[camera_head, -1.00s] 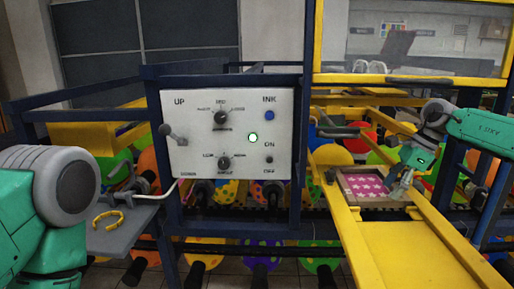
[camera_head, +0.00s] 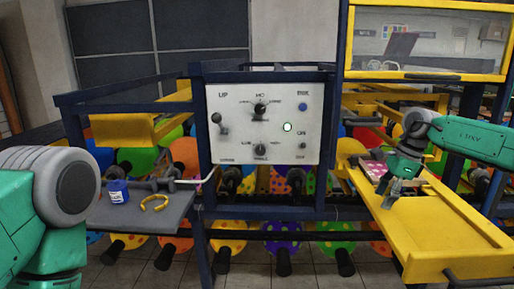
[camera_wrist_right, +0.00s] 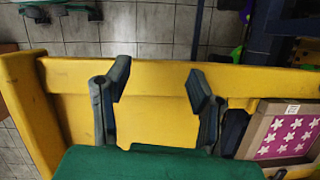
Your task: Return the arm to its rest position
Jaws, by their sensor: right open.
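My right arm comes in from the right in the head view. Its green gripper (camera_head: 397,190) hangs over the yellow platform, in front of the pink star-patterned print screen (camera_head: 376,168), which it partly hides. In the right wrist view, the two dark fingers (camera_wrist_right: 160,84) are spread with nothing between them, above the yellow platform (camera_wrist_right: 150,110). The print screen (camera_wrist_right: 288,134) with white stars shows at the right there, apart from the fingers. My left arm shows at the left edge of the head view; its gripper is out of frame.
A white control panel (camera_head: 240,135) with knobs and a lit green button stands in the middle. A grey shelf (camera_head: 140,207) holds a blue jar (camera_head: 118,191) and a yellow ring-like piece (camera_head: 154,203).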

